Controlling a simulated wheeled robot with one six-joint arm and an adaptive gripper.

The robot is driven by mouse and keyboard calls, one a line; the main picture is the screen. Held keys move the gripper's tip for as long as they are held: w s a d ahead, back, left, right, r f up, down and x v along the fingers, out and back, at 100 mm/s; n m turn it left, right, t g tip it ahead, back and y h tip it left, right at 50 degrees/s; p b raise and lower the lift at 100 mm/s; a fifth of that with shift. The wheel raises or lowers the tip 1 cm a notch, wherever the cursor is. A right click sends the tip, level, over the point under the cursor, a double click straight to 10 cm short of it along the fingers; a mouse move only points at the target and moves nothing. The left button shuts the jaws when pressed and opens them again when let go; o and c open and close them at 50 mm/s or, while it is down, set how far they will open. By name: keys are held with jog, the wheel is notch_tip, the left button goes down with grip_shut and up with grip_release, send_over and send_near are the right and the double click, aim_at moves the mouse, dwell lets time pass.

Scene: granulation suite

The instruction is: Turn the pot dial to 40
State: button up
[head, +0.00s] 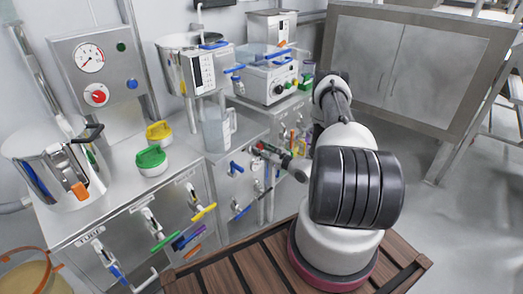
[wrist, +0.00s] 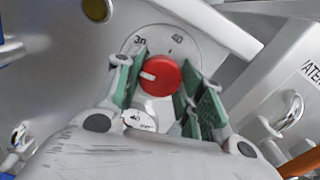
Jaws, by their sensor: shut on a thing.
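The red pot dial (wrist: 160,77) sits on a round pale plate (wrist: 128,46) in the wrist view. The plate shows 30 at its upper left and 40 at its upper right. A white mark on the dial points left, below the 30. In the head view, my gripper (head: 266,153) is at the front panel below the counter, and the dial is mostly hidden.
Blue-handled valves (head: 236,168) stand close to my gripper on the panel. In the wrist view, an orange-tipped lever (wrist: 292,112) is at the right beside the WATER label. A steel pot (head: 55,170) and a gauge panel (head: 98,75) are at the left.

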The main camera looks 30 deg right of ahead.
jog(key=m, duration=0.4)
jog(key=shift+m, duration=0.3)
jog(key=m, duration=0.4)
jog(key=shift+m, duration=0.3)
jog(key=m, duration=0.4)
jog(key=shift+a+m, duration=0.1)
jog(key=shift+m, duration=2.3)
jog(key=o, duration=1)
jog(key=shift+s, duration=0.15)
